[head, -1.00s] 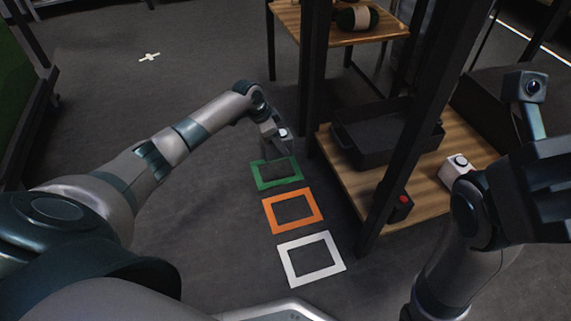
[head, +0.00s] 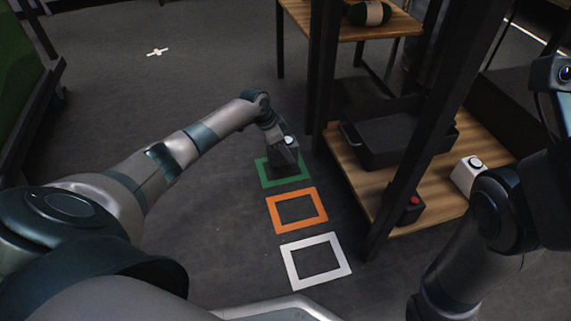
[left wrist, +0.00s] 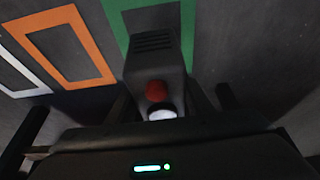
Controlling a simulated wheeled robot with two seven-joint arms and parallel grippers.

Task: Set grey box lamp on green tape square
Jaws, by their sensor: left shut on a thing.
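The grey box lamp (left wrist: 154,62) has slots on one face, a red round part and a white round part; it sits between the fingers of my left gripper (left wrist: 160,100), which is shut on it. In the head view my left gripper (head: 284,157) is at the far edge of the green tape square (head: 287,183). In the left wrist view the box covers part of the green tape (left wrist: 188,30). I cannot tell whether the box touches the floor. My right arm is at the right edge of the head view, its fingers out of frame.
An orange tape square (head: 300,228) and a white tape square (head: 320,285) lie nearer on the floor. A shelf (head: 352,170) at right bears a dark tray (head: 390,150), a box with a red button (head: 410,208) and a white box (head: 466,175). Floor left of the squares is clear.

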